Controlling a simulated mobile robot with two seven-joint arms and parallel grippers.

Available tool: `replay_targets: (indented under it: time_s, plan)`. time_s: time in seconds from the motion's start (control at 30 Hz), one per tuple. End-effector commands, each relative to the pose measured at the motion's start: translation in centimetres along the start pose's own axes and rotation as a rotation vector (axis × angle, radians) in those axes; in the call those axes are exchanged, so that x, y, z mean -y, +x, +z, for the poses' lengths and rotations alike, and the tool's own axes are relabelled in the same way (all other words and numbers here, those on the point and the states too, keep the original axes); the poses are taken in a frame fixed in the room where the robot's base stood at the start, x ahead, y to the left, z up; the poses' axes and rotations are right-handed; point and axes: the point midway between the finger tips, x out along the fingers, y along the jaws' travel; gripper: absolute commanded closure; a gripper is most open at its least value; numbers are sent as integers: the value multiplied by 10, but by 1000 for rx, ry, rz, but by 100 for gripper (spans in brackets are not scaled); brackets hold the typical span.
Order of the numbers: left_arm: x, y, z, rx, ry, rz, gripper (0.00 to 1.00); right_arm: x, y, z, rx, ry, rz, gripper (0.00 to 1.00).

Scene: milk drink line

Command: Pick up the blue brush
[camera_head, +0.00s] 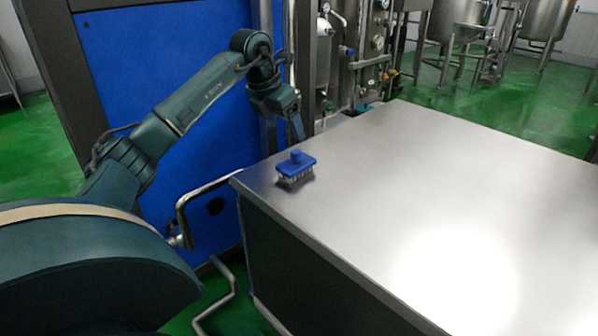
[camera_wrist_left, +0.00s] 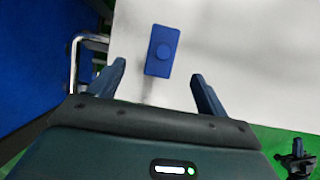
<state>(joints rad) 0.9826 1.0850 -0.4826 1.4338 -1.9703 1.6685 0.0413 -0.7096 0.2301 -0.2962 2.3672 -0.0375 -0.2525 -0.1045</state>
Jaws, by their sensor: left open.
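The blue brush (camera_head: 296,166) stands bristles down near the left corner of the steel table (camera_head: 420,190). It has a flat blue block with a round knob on top. In the left wrist view the brush (camera_wrist_left: 162,51) lies beyond the fingertips, roughly in line with the gap between them. My left gripper (camera_head: 285,135) is above and behind the brush in the head view, apart from it. In the left wrist view the left gripper (camera_wrist_left: 158,72) is open, with nothing between its fingers. My right gripper is not in the head view.
The rest of the table top is bare, with a bright glare at its front right. A blue panel (camera_head: 160,75) stands behind my left arm. A bent metal pipe rail (camera_head: 185,205) runs beside the table's left edge. Steel tanks (camera_head: 458,20) stand at the back on green floor.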

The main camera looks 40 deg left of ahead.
Motion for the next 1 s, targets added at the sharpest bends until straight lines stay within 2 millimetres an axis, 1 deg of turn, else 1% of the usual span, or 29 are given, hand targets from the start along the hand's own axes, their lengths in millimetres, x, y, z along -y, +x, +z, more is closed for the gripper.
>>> replay_targets:
  time_s: [0.03,0.1,0.2,0.47,0.6,0.7,0.8,1.0]
  plan:
    - [1,15,-1,-3,0,-3,24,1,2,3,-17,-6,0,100]
    - [2,29,-2,-3,1,-5,24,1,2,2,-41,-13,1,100]
    - [1,44,-1,-1,1,-4,24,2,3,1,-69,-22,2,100]
    - [3,64,-2,0,2,-4,24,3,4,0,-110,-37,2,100]
    - [7,87,-7,-1,3,-6,24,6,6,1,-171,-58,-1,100]
    - [7,99,-6,1,2,-6,24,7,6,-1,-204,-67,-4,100]
    - [6,106,-6,1,2,-4,24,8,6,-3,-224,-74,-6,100]
    - [6,107,-5,2,2,-3,24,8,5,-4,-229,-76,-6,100]
